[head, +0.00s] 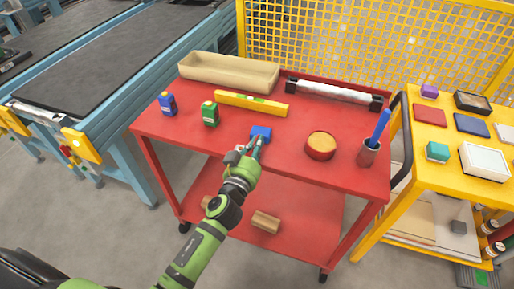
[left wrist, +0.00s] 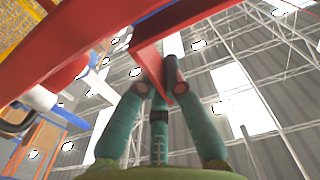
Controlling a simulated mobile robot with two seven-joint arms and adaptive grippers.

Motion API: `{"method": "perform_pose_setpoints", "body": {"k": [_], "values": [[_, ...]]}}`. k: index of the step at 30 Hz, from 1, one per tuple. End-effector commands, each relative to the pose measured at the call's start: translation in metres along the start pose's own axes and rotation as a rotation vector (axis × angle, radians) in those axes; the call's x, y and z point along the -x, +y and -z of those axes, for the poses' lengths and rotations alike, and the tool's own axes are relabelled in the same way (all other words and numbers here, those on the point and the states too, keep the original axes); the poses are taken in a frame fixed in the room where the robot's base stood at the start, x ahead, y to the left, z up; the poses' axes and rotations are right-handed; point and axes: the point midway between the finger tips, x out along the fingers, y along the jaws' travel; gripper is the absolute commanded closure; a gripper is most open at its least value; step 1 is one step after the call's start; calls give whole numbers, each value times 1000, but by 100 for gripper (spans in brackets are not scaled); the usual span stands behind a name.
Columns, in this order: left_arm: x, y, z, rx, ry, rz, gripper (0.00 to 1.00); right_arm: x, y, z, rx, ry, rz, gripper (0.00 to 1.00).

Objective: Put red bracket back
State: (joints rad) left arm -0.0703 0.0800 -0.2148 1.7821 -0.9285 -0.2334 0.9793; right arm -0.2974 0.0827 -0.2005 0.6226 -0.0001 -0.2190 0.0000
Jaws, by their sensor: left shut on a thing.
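My left gripper (head: 257,141) reaches over the front part of the red cart top (head: 215,143). Its teal fingers are shut on an angular red piece, which I take to be the red bracket (left wrist: 152,60); this shows in the left wrist view, with the gripper (left wrist: 165,88) below it. In the head view the bracket does not stand out from the red cart. A small blue block (head: 261,131) sits just beyond the fingertips; I cannot tell whether they touch it. My right gripper is out of view.
On the cart are a beige tray (head: 228,72), a yellow level (head: 250,103), blue (head: 168,104) and green (head: 210,113) bottles, a round tin (head: 320,146) and a cup (head: 369,153) with a blue tool. A yellow cart (head: 399,150) stands right, a conveyor (head: 95,65) left.

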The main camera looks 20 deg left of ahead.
Motion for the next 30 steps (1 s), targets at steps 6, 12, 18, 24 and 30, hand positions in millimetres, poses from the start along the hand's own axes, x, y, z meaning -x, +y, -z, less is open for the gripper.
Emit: {"method": "perform_pose_setpoints", "body": {"k": [6, 12, 18, 24, 30], "values": [[0, 1, -9, 0, 3, -2, 100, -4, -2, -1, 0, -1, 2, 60], [0, 1, -11, 0, 3, -1, 100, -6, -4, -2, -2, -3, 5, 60], [0, 1, -12, 0, 1, -1, 67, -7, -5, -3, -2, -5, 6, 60], [0, 1, -12, 0, 1, -1, 67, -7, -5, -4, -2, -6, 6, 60], [6, 1, -10, 0, 0, -1, 67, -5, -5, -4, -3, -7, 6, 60]]}}
